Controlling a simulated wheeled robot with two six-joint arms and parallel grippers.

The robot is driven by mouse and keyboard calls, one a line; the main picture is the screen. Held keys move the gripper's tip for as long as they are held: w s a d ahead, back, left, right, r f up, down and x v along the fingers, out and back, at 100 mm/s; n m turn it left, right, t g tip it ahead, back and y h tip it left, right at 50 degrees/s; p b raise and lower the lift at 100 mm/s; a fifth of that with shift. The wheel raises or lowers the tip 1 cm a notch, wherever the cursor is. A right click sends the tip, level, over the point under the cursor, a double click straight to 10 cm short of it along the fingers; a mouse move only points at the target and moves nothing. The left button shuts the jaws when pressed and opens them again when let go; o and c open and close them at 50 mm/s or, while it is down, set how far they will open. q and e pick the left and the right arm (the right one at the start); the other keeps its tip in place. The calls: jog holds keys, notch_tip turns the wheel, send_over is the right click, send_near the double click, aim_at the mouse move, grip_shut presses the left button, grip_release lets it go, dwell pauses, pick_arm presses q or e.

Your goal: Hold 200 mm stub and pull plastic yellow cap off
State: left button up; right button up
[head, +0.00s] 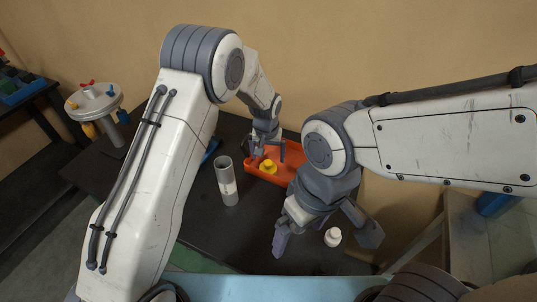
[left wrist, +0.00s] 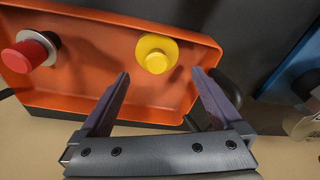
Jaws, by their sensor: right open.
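A yellow cap (head: 268,168) with a wide flange lies in a shallow orange tray (head: 285,177) on the dark table. The left wrist view shows the cap (left wrist: 155,53) beyond my left fingertips. My left gripper (head: 267,156) is open over the tray, its fingers apart and empty, not around the cap. A grey tube (head: 227,185) with a pale band, probably the stub, stands upright on the table left of the tray, no cap visible on it. My right gripper (head: 324,240) is open and empty, fingers spread, low over the table's front.
A red knob-like piece (left wrist: 22,55) with a pale collar lies in the tray; my right arm likely hides it from the head view. A small white container (head: 332,238) stands near my right gripper. A round white stand (head: 94,100) with coloured handles is at left.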

aim_at(267, 163)
pick_arm(q)
notch_tip(267, 163, up, 10)
jog(key=s+b, duration=0.1)
jog(key=b, duration=0.1)
jog(key=shift+s+r, duration=0.2)
jog(key=shift+s, duration=0.1)
jog(key=shift+a, duration=0.1)
jog(key=f, duration=0.3)
jog(key=w+f+p, duration=0.1)
jog(key=f, duration=0.3)
jog(key=f+p, duration=0.1)
jog(key=f, duration=0.2)
jog(key=shift+w+f, duration=0.15)
jog(key=shift+w, duration=0.15)
